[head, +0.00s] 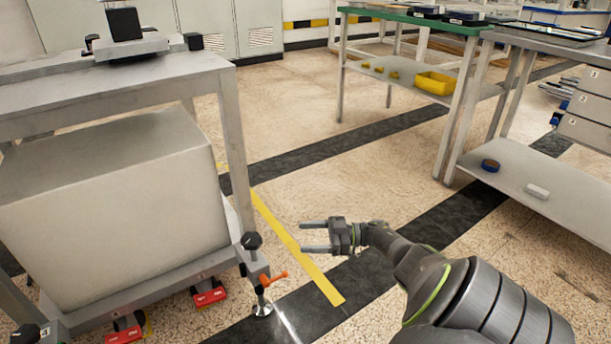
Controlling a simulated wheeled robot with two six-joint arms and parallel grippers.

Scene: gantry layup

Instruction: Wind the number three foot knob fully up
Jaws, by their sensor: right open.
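A black foot knob (251,241) sits on top of a bracket at the near right leg of the grey machine stand at left. An orange lever (273,279) sticks out below it, and a silver levelling foot (263,309) stands at the floor. I cannot read a number on this bracket. Another black knob (27,333) shows at the bottom left edge, partly cut off. My right gripper (304,237) is open and empty, its two fingers pointing left toward the first knob, with a gap between. My left gripper is out of view.
The stand holds a large grey box (120,200) on its lower level. Red castor parts (208,294) show beneath its frame. A yellow floor strip (295,246) runs past my gripper.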

